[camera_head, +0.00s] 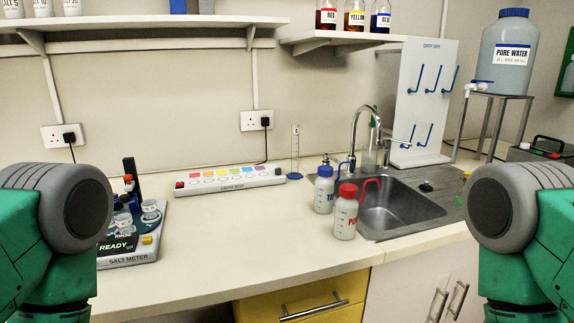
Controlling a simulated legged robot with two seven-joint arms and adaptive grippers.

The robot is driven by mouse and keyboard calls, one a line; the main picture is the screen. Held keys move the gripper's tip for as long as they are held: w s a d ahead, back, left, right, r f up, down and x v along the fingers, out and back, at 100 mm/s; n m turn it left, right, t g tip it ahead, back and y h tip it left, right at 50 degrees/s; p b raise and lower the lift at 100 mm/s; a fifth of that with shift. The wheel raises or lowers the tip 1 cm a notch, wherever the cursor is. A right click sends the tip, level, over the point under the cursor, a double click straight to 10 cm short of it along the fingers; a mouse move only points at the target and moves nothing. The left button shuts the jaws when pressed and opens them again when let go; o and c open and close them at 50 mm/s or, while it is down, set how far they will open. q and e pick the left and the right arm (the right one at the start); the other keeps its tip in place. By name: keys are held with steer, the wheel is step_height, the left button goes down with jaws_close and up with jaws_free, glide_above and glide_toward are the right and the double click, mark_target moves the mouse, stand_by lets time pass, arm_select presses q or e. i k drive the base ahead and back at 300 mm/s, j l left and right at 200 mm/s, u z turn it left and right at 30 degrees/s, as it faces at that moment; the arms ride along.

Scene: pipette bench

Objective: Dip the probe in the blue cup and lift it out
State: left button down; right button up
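The salt meter (138,257) stands on the left of the bench, with a lit "READY" display. Small clear cups (150,212) stand on it beside a dark upright post (129,170). A red-and-white part shows by the post; I cannot tell whether it is the probe. I cannot make out which cup is the blue one. My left arm hides part of the meter's left side. Neither of my grippers is in view; only my arm links show at the left and right edges.
A light box (230,180) with coloured squares lies at the back. A measuring cylinder (295,155), a blue-capped bottle (324,190) and a red-capped bottle (346,213) stand left of the sink (400,207). The middle and front of the bench (240,240) are clear.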

mark_target(130, 182)
steer(key=u, duration=0.95)
steer(key=z, duration=0.15)
